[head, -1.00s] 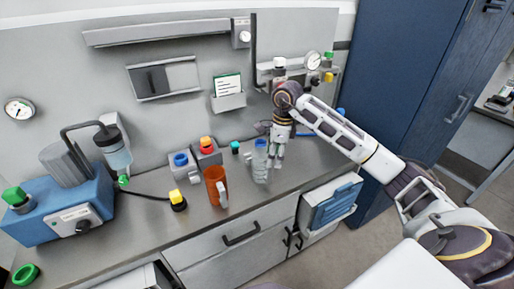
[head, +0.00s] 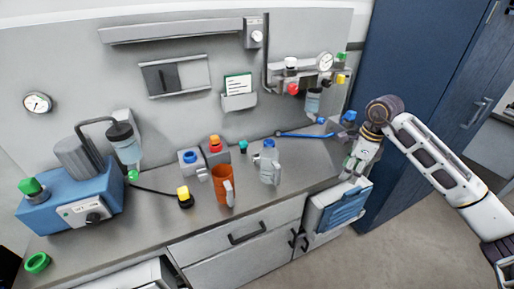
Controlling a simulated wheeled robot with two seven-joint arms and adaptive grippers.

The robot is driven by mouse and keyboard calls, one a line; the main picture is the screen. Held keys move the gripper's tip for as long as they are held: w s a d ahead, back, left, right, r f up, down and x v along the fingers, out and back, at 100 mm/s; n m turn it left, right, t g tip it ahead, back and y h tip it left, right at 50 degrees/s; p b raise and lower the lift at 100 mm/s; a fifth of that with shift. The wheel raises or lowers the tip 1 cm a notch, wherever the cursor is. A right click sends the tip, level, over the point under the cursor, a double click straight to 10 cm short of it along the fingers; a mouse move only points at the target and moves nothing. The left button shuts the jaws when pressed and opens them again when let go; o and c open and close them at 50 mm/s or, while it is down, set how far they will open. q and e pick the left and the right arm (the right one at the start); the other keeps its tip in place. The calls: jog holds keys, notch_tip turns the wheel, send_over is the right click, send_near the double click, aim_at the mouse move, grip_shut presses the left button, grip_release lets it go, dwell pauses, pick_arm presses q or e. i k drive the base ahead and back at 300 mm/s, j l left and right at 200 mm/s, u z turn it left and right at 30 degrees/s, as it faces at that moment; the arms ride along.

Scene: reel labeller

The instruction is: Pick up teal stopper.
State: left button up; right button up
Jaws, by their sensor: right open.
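The teal stopper (head: 243,145) is a small teal piece standing on the grey counter (head: 310,170), close to the wall and between a grey box with a red-and-orange top and a clear jug. My right gripper (head: 351,172) is open and empty at the right end of the counter, well to the right of the stopper, with its fingers pointing down. My left gripper is out of view.
The clear jug (head: 270,168) and an orange jug (head: 222,186) stand in front of the stopper on either side. The red-topped box (head: 215,153) is just left of it. A blue rod (head: 303,134) lies at the back right. A blue machine (head: 72,205) fills the left.

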aim_at(243, 145)
jog(key=i+u, duration=0.4)
jog(key=i+l+u, duration=0.1)
jog(key=i+u, duration=0.25)
